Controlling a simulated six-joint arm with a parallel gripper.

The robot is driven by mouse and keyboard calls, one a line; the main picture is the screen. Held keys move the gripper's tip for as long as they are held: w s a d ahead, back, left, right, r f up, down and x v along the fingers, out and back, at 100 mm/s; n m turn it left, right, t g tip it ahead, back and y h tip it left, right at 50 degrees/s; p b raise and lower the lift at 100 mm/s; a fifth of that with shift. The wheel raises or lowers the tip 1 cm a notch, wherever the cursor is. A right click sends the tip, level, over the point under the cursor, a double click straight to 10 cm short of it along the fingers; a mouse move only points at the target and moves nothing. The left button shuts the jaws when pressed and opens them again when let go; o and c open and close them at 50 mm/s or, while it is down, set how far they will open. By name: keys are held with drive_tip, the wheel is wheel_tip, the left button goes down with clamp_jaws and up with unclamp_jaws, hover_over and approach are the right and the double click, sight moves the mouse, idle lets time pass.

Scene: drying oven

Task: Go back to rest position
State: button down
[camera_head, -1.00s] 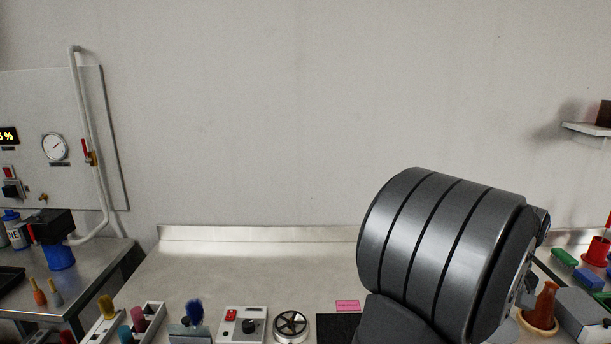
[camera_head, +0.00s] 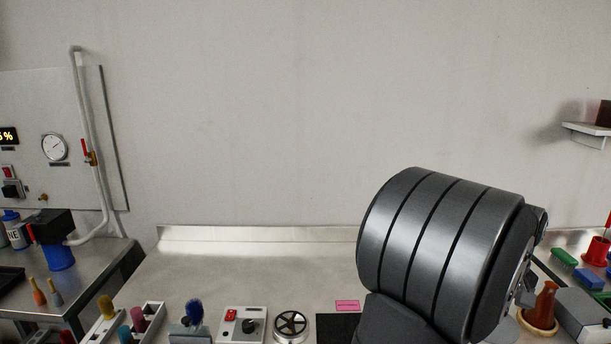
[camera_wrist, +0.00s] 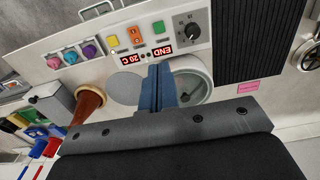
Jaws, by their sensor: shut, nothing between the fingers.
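My gripper (camera_wrist: 161,72) shows in the wrist view with its two blue fingers together and nothing between them. The fingertips appear in front of a white control panel, with a red-lit display (camera_wrist: 147,55) reading END 20 C, coloured buttons and a black knob (camera_wrist: 186,30). A round pale dish (camera_wrist: 190,85) lies partly behind the fingers. I cannot tell the exact gap between the fingertips and the panel. In the head view a large dark grey grooved cylinder, part of my arm, fills the lower right; my gripper does not show there.
A brown flask (camera_head: 546,304) in a round holder stands at the right, near green and blue blocks (camera_head: 588,278). A switch box (camera_head: 243,325) and a round wheel-like device (camera_head: 291,325) stand at the front. The bench (camera_head: 255,265) behind them is clear.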

drive_tip(key=shift+w+d+f+m+t+y, duration=0.2)
drive_tip(key=shift+d+f+m+t+y, duration=0.35)
drive_tip(key=shift+f+t, duration=0.25)
drive_tip(key=shift+w+d+f+m+t+y, duration=0.15)
drive_tip(key=shift+d+f+m+t+y, duration=0.2)
drive_tip(key=shift+d+f+m+t, duration=0.45)
drive_tip(key=shift+a+f+n, duration=0.1)
drive_tip(key=shift+n, duration=0.15)
drive_tip(key=c, duration=1.9)
unclamp_jaws()
drive_tip(key=o, duration=1.4)
drive_tip(key=r+g, duration=0.1)
drive_tip(key=r, duration=0.1)
drive_tip(key=w+r+n+g+h, duration=0.1)
drive_tip(key=r, duration=0.1)
drive_tip(key=r+n, duration=0.1)
drive_tip(key=r, duration=0.1)
drive_tip(key=shift+w+a+r+g+h, duration=0.25)
drive_tip(key=shift+w+a+g+h, duration=0.05)
drive_tip(key=shift+w+a+g, duration=0.1)
drive_tip(key=o, duration=0.4)
drive_tip(key=shift+r, duration=0.3)
drive_tip(key=shift+c, duration=0.2)
drive_tip(key=shift+o, duration=0.7)
drive_tip(key=shift+f, duration=0.3)
wheel_tip(320, 180, down, 9)
